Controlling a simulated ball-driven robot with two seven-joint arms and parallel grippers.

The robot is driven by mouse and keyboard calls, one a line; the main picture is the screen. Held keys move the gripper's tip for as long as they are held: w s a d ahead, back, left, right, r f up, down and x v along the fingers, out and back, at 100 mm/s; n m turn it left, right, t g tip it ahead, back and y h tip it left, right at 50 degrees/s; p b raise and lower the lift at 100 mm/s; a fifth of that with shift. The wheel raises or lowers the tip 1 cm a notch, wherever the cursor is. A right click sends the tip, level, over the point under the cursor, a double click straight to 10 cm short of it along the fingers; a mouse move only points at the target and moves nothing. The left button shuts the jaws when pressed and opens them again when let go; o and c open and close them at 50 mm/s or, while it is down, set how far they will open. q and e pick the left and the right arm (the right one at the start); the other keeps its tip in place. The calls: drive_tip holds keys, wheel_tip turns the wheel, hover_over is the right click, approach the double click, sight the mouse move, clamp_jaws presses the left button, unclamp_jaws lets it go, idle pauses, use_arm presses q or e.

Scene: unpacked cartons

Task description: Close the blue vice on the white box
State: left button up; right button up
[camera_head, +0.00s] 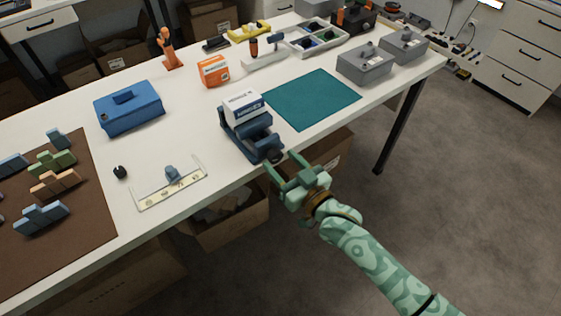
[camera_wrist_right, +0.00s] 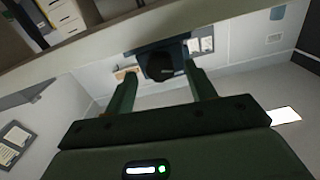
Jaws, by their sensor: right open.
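The blue vice (camera_head: 233,138) stands at the near edge of the white table, its screw end facing my right arm. The white box (camera_head: 243,107), with dark blue print, sits upright in the vice towards its far end; I cannot tell whether both jaws touch it. My right gripper (camera_head: 281,160) is open at the vice's near end, just off the table edge, its fingers on either side of the dark knob. In the right wrist view the black round knob (camera_wrist_right: 161,66) shows between and beyond the open fingertips (camera_wrist_right: 163,75). My left gripper is not in view.
A teal mat (camera_head: 312,99) lies right of the vice. An orange box (camera_head: 213,71) and a blue case (camera_head: 129,108) stand behind and left. A white tray-like frame (camera_head: 170,188) lies left. Cardboard cartons (camera_head: 225,220) are under the table; the floor at right is clear.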

drive_tip(key=shift+w+a, duration=0.45)
drive_tip(key=shift+w, duration=0.15)
drive_tip(key=c, duration=1)
drive_tip(key=shift+o, duration=0.2)
